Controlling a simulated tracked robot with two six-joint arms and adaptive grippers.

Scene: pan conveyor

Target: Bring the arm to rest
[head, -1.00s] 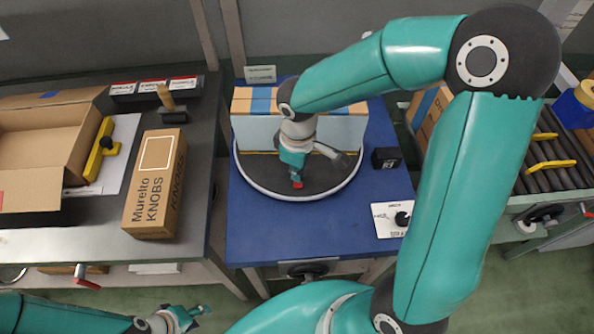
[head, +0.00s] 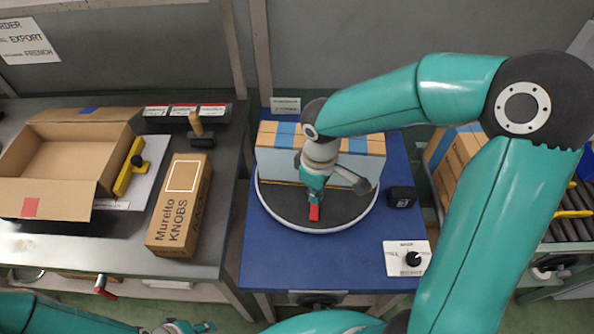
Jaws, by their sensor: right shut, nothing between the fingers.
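My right arm reaches in from the right over the blue table. My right gripper (head: 314,212) points down above the round turntable (head: 268,210), in front of a taped carton (head: 270,160). It is shut and empty, with a red tip showing. Whether it touches the turntable I cannot tell. My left gripper (head: 185,327) is low at the bottom edge, left of the blue table, mostly cut off by the frame. Its fingers are too cropped to read.
On the left bench are an open carton (head: 60,198), a brown KNOBS box (head: 167,224), a yellow-handled tool (head: 130,167) and a wooden-handled stamp (head: 197,126). A black block (head: 402,196) and a dial plate (head: 396,262) lie on the blue table's right side. A roller conveyor (head: 560,228) is at right.

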